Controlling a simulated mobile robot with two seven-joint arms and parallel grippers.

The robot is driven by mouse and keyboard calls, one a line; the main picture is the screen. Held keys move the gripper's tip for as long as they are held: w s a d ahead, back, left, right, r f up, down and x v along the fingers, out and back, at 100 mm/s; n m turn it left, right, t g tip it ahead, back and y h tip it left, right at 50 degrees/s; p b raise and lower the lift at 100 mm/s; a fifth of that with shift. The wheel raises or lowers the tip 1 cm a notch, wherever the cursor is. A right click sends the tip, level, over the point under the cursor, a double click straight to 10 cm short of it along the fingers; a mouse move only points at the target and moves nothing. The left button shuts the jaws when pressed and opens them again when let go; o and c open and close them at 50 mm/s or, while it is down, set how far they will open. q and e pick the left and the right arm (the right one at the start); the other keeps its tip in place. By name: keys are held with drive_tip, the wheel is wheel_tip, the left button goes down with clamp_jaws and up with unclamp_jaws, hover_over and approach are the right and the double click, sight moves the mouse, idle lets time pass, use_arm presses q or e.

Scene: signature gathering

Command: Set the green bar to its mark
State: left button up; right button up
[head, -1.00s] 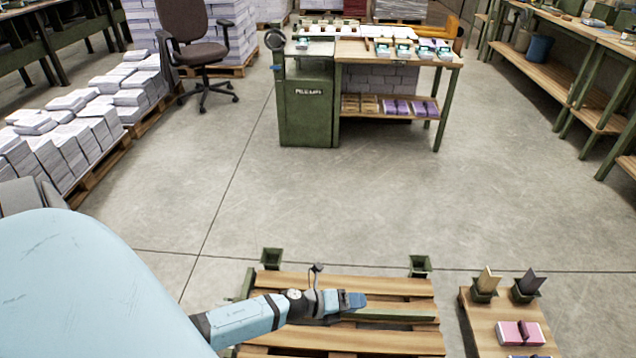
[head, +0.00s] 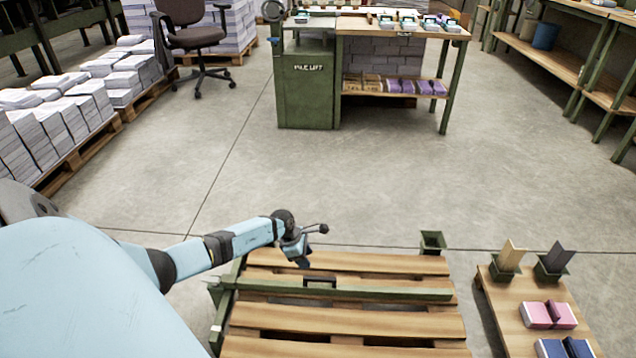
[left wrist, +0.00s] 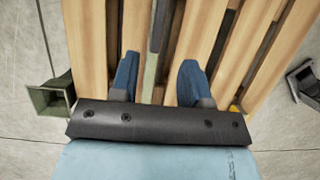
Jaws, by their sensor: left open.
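The green bar (head: 390,293) lies across the wooden pallet (head: 350,319), with a small dark handle (head: 320,281) on its upper side. My left gripper (head: 303,262) is open and empty, pointing down near the handle at the pallet's far side. In the left wrist view, the green bar (left wrist: 152,68) runs away between the two blue fingertips of my left gripper (left wrist: 157,62), with a gap on each side. The height between fingers and bar is hard to judge. I cannot make out the bar's mark for certain. My right gripper is not in view.
A green corner socket (head: 432,242) stands beyond the pallet's far right corner. A low wooden table (head: 502,300) at right holds pink pads (head: 549,315) and two sockets with boards. The pile lift cabinet (head: 305,90) is farther off, with clear floor between.

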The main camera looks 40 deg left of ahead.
sight(320, 278)
use_arm(q)
drive_tip(key=b+x, duration=0.4)
drive_tip(key=x, duration=0.6)
drive_tip(key=shift+f+b, duration=0.1)
drive_tip(key=shift+b, duration=0.3)
drive_tip(key=shift+w+d+f, duration=0.2)
drive_tip(key=shift+f, duration=0.2)
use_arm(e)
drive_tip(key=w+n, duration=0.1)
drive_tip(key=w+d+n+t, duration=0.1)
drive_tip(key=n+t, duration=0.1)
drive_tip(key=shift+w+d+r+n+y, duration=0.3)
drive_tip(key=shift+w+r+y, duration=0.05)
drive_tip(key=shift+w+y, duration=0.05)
use_arm(q)
clamp_jaws()
